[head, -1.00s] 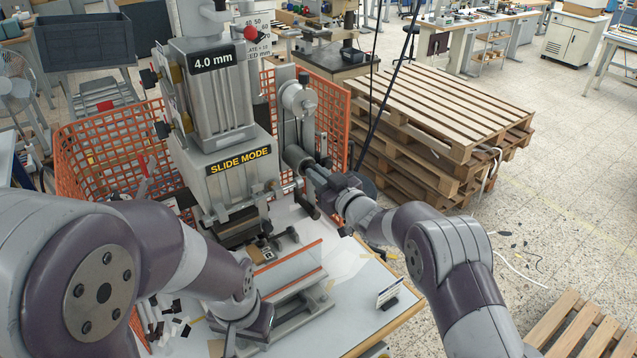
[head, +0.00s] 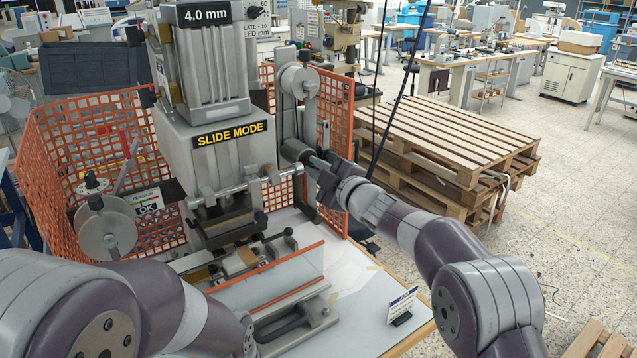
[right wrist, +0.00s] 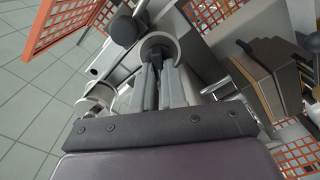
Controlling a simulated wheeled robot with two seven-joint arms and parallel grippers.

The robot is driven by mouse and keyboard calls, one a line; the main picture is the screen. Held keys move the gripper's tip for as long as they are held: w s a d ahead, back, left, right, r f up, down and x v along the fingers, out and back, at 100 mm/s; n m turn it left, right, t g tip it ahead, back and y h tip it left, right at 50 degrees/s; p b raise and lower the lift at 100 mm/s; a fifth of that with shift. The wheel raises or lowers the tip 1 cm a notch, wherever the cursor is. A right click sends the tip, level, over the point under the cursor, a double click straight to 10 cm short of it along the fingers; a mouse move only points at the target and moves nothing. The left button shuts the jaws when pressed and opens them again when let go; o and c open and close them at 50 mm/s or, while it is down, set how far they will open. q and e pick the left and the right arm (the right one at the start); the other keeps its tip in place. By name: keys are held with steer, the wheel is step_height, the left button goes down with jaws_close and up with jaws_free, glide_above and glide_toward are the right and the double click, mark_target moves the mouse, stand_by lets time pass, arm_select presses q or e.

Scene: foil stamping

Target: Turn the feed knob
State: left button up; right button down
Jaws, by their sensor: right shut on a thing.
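The feed knob (head: 292,149), a dark grey round knob on the right side of the press, is partly hidden by my gripper. It also shows as a grey round rim in the right wrist view (right wrist: 173,45). My right gripper (head: 312,161) reaches it from the right and is shut on it. In the right wrist view my gripper's two fingers (right wrist: 160,68) point straight into the knob, with their tips inside its outline. The press (head: 220,160) carries a "4.0 mm" display (head: 207,14) and a "SLIDE MODE" sign (head: 230,134). My left gripper is out of view.
Orange mesh guards (head: 85,160) stand around the press. A clear guard with orange edges (head: 265,280) and a small sign (head: 402,304) are on the table (head: 350,285) in front. Stacked wooden pallets (head: 450,140) stand to the right, beyond two hanging dark cables.

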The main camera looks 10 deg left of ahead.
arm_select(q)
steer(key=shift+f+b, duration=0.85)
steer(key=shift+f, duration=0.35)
arm_select(e)
steer(key=shift+f+n, duration=0.1)
steer(key=shift+n, duration=1)
steer(key=c, duration=1.2)
jaws_free()
steer(key=shift+s+a, duration=0.1)
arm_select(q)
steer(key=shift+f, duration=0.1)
